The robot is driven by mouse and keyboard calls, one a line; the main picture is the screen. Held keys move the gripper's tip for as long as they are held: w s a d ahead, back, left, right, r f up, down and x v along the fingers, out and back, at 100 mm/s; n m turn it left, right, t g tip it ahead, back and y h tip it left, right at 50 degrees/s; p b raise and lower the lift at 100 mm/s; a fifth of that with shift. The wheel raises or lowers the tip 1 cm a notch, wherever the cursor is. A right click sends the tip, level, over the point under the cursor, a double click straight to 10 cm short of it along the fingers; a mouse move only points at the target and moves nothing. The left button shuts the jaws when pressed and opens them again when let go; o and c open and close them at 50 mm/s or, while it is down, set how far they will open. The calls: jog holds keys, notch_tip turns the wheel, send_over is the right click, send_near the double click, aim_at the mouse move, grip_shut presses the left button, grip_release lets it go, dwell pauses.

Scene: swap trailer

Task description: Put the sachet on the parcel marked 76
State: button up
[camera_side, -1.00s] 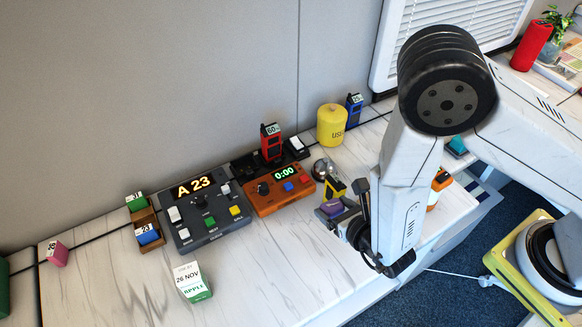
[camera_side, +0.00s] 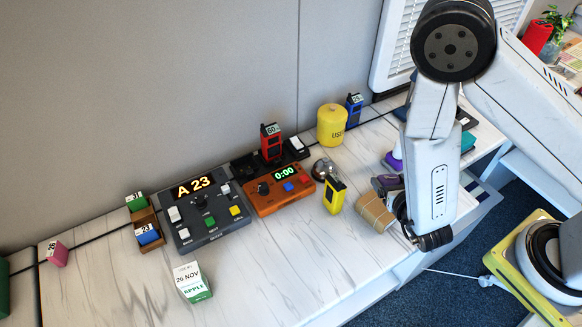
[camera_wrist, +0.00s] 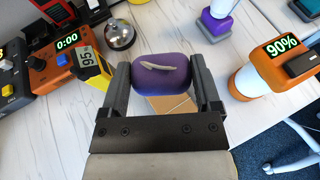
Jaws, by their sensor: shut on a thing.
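The purple sachet (camera_wrist: 160,78), with a pale mark on top, is between the two fingers of my gripper (camera_wrist: 163,82) in the wrist view, and my gripper is shut on it. In the side view the sachet (camera_side: 385,185) shows only in part, just left of my forearm, with my gripper (camera_side: 387,188) largely hidden. A brown parcel (camera_side: 375,213) with a lighter band lies on the worktop near its front edge. In the wrist view part of a brown parcel (camera_wrist: 172,106) shows below the sachet; I cannot tell whether they touch. I cannot read a number on it.
A yellow device (camera_side: 334,196) and a silver bell (camera_side: 324,168) stand to the left. An orange timer (camera_side: 280,188) is beyond them. In the wrist view a purple-and-white object (camera_wrist: 216,22) and an orange device reading 90% (camera_wrist: 262,75) stand to the right.

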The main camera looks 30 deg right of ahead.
send_over(380, 210)
jog(key=shift+f, duration=2.1)
jog(key=shift+f, duration=0.1)
jog(key=shift+f, duration=1.7)
jog(key=shift+f, duration=0.1)
jog(key=o, duration=1)
jog(key=shift+v, duration=3.75)
